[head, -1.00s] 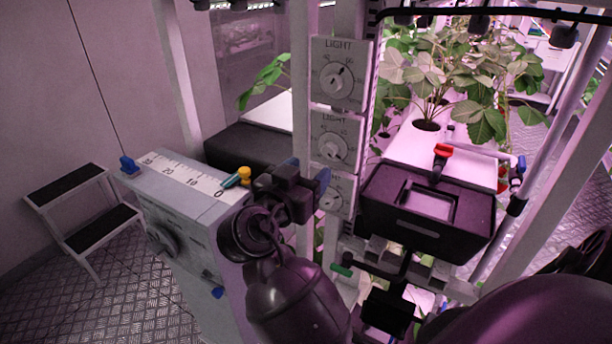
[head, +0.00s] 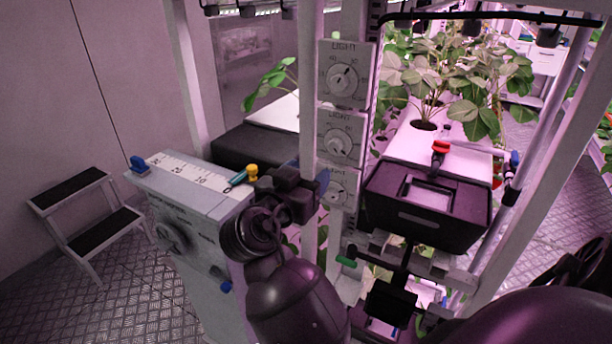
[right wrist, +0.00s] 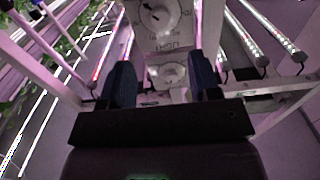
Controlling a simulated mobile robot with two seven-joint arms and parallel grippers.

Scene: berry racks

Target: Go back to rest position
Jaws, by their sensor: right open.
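My right gripper (head: 318,184) is in the middle of the head view, in front of the white post with the light dials. It is held up in the air, beside the lowest light dial (head: 338,187). In the right wrist view its two blue fingers (right wrist: 162,82) stand wide apart with nothing between them. A light dial (right wrist: 167,75) shows behind the gap between the fingers. I cannot tell the exact distance to the panel. My left gripper is not in view.
A step stool (head: 85,215) stands on open floor at left.

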